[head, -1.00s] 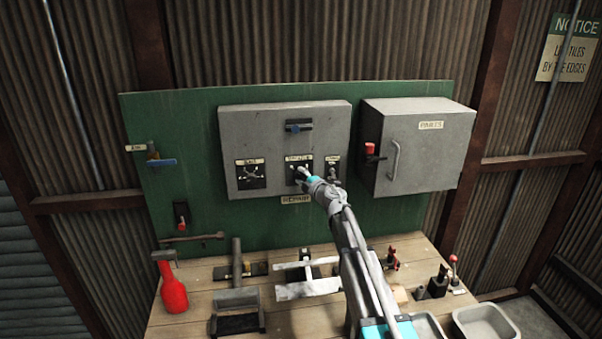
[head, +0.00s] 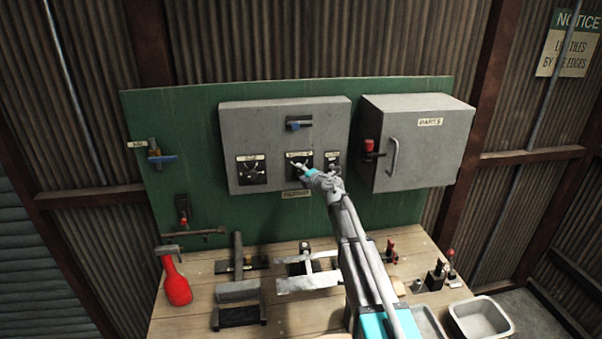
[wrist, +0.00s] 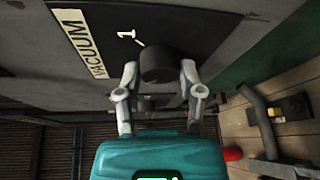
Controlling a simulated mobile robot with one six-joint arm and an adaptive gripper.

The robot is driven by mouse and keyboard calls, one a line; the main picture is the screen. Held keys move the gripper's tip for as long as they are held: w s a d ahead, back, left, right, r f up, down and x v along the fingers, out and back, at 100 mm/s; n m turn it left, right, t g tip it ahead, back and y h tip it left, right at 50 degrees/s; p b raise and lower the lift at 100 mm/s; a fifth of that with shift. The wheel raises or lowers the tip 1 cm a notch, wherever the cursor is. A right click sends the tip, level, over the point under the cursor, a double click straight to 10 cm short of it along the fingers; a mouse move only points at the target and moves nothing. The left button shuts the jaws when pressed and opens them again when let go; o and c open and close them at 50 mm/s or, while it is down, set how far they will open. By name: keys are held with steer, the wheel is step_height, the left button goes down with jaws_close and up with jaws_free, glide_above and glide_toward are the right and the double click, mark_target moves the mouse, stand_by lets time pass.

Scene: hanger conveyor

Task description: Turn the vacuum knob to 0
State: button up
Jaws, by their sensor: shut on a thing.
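The vacuum knob is a round black knob (wrist: 160,62) on a dark plate in the wrist view. The plate carries a VACUUM label (wrist: 80,42) and a white 1 (wrist: 126,34), with a short white mark between the 1 and the knob. My gripper (wrist: 159,75) has one finger on each side of the knob and is shut on it. In the head view my gripper (head: 303,170) is at the middle plate (head: 299,159) of the grey control box (head: 237,120). It hides most of the knob there.
Another dial plate (head: 252,170) lies left, and a smaller one (head: 333,158) close right of my gripper. The grey PARTS cabinet (head: 420,150) stands right. Tools and a red bottle (head: 176,288) cover the wooden bench (head: 290,315) below.

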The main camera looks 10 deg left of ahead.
steer(key=o, duration=1.2)
steer(key=shift+c, duration=0.2)
steer(key=shift+f, duration=0.1)
